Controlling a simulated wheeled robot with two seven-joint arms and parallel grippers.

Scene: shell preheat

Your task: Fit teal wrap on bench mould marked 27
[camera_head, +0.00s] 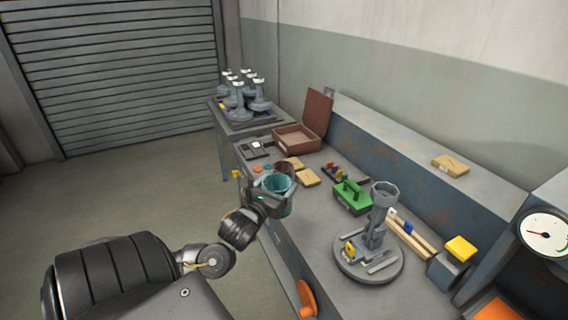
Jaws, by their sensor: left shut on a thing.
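My left gripper (268,200) is shut on the teal wrap (281,183), an open-topped teal cup shape. The gripper holds it near the bench's left edge, and its fingers hide part of the wrap. A grey mould (379,215) with a cup-like top stands upright on a round base (349,268) on the bench, to the right of the wrap and apart from it. A yellow tag is at the mould's foot, but I cannot read a number on it. My right gripper is not in view.
A green box (351,199), tan blocks (308,178) and an open brown case (296,139) are on the bench (318,219). A dark reddish cup (288,166) is just behind the wrap. Several grey moulds (238,107) stand on a far table. A dial gauge (543,233) is at right.

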